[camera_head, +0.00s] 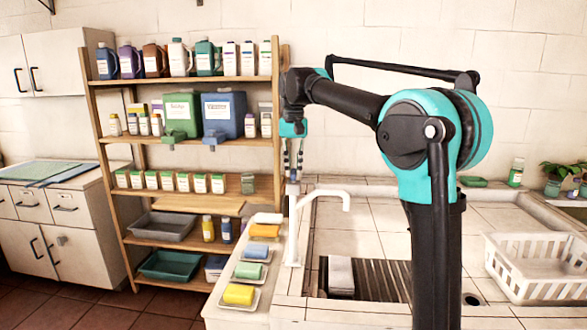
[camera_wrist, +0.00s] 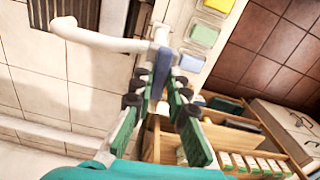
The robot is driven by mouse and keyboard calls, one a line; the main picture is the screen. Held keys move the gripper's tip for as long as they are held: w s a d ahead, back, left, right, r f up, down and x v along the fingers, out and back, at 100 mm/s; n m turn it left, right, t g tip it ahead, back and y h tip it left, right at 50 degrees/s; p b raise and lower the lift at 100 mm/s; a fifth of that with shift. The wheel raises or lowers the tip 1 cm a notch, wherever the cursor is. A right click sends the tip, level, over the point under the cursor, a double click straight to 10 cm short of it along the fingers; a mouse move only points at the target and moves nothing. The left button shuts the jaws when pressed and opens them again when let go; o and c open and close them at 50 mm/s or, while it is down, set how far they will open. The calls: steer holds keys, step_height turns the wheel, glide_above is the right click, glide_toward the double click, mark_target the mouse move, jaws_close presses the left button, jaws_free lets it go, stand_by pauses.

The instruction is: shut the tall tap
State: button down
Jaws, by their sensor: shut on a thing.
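The tall tap (camera_head: 293,235) is white and stands upright at the left edge of the basin, its spout (camera_head: 327,196) reaching right. In the wrist view the tap's white spout (camera_wrist: 95,38) runs to the upper left. My gripper (camera_head: 293,172) is above the tap's top, pointing down. In the wrist view my gripper (camera_wrist: 157,88) has its dark fingertips closed on a blue-grey lever (camera_wrist: 161,72) on the tap. The lever's far end is partly hidden between the fingers. I cannot tell from the pictures whether water runs.
Soap dishes with coloured bars (camera_head: 238,295) line the ledge left of the tap. A wooden shelf (camera_head: 195,139) with bottles and boxes stands behind on the left. A white basket (camera_head: 535,268) sits at the right. A slatted grate (camera_head: 380,279) with a grey block (camera_head: 341,273) lies in the basin.

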mark_target(294, 171)
steer(key=shift+m, duration=0.6)
steer(key=c, duration=1.5)
jaws_free()
step_height(294, 171, up, 12)
